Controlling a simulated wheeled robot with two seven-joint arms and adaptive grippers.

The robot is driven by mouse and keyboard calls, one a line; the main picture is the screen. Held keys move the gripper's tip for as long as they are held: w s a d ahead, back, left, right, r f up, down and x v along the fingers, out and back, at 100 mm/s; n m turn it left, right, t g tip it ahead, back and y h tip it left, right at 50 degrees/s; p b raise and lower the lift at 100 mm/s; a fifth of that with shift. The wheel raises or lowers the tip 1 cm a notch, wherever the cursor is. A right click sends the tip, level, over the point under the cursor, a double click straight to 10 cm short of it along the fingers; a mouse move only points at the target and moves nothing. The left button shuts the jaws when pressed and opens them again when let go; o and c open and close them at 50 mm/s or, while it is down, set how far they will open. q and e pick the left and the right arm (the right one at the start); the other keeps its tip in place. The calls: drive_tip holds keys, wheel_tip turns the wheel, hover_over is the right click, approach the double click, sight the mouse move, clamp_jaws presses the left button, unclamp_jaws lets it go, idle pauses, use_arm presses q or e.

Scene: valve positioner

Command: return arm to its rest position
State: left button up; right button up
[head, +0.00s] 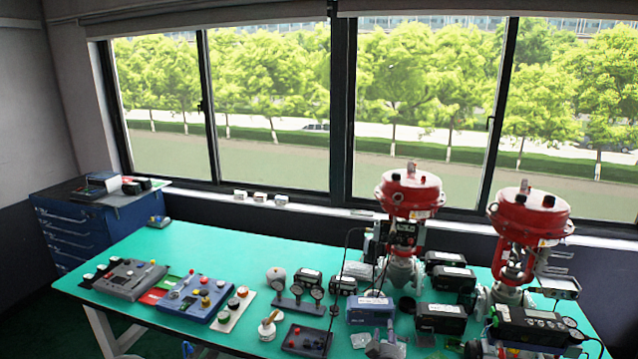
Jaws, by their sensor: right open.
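My right gripper (383,335) shows small at the bottom edge of the head view, over the front of the green table (225,250). Its jaws are open and I see nothing held between them. Most of my right arm is out of the picture. My left gripper is not in view. Two red-topped valves (410,195) (530,213) stand upright at the right of the table, beyond and to the right of the gripper.
Several dark boxed instruments (440,318) crowd the table around the valves. Control boxes with coloured knobs (130,278) (197,298) lie at the left. The back left tabletop is clear. A blue cabinet (85,225) stands behind.

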drive_tip(key=s+a+f+m+g+y, duration=0.1)
drive_tip(key=s+a+f+g+y, duration=0.25)
drive_tip(key=s+f, duration=0.65)
drive_tip(key=s+a+f+g+y, duration=0.2)
drive_tip(key=s+f+g, duration=0.45)
drive_tip(key=f, duration=0.65)
drive_tip(key=s+a+f+m+g+y, duration=0.1)
drive_tip(key=s+a+f+g, duration=0.1)
drive_tip(key=s, duration=1)
drive_tip(key=s+a+f+m+g+y, duration=0.1)
drive_tip(key=s+a+f+g, duration=0.1)
drive_tip(key=s, duration=1)
drive_tip(key=shift+s+f+m+g+b, duration=0.3)
drive_tip(key=shift+f+g+b, duration=0.15)
drive_tip(key=shift+f+g, duration=0.4)
